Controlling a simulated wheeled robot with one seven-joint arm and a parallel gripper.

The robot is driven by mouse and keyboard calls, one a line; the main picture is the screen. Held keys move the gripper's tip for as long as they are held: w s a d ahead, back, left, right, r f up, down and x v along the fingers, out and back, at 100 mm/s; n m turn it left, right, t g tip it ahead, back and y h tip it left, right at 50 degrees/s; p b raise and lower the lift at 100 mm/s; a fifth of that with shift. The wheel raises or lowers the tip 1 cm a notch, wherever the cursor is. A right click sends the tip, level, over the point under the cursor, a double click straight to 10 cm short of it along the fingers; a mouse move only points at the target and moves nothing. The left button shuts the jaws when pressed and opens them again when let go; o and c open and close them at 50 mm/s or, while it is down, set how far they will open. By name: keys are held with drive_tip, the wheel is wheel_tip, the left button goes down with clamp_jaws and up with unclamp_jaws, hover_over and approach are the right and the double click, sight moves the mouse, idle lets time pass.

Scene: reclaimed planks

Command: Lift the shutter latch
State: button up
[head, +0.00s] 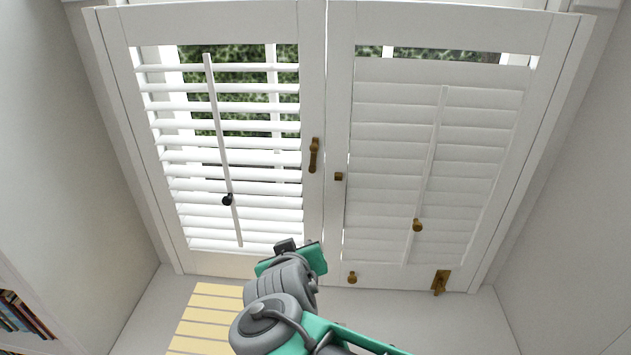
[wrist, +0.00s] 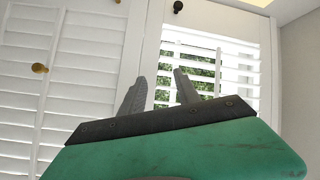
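The shutter latch, a small upright brass piece (head: 313,155), sits on the inner stile of the left shutter panel (head: 313,80) in the head view. A small square brass catch (head: 339,176) sits just right of it and lower, on the right panel (head: 480,160). My gripper (head: 302,256) is below the latch in the head view, apart from it in the picture; its fingers are hidden there. In the wrist view, my gripper (wrist: 159,75) shows two separated grey fingers with nothing between them. I cannot make out the latch in the wrist view.
The left louvres are open, with a dark knob (head: 227,199) on their tilt rod. The right louvres are closed, with a brass knob (head: 417,225). Another brass knob (head: 352,277) and a brass fitting (head: 440,281) sit low on the right panel. Books (head: 22,315) stand at lower left.

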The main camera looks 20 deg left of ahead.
sight(314, 150)
drive_tip(key=w+d+r+m+t, duration=0.1)
drive_tip(key=w+r+t, duration=0.25)
drive_tip(key=r, duration=0.45)
drive_tip(key=w+d+r+m+t, duration=0.15)
drive_tip(key=r+t, duration=0.25)
drive_tip(key=r, duration=0.4)
drive_tip(key=shift+g, duration=0.25)
drive_tip(key=w, duration=0.2)
drive_tip(key=w+a+p, duration=0.1)
drive_tip(key=w, duration=0.2)
drive_tip(key=w+a+p, duration=0.1)
drive_tip(key=w, duration=0.2)
drive_tip(key=shift+a+r, duration=0.25)
drive_tip(key=shift+y, duration=0.3)
drive_tip(key=shift+c, duration=0.5)
clamp_jaws()
drive_tip(key=shift+f, duration=0.1)
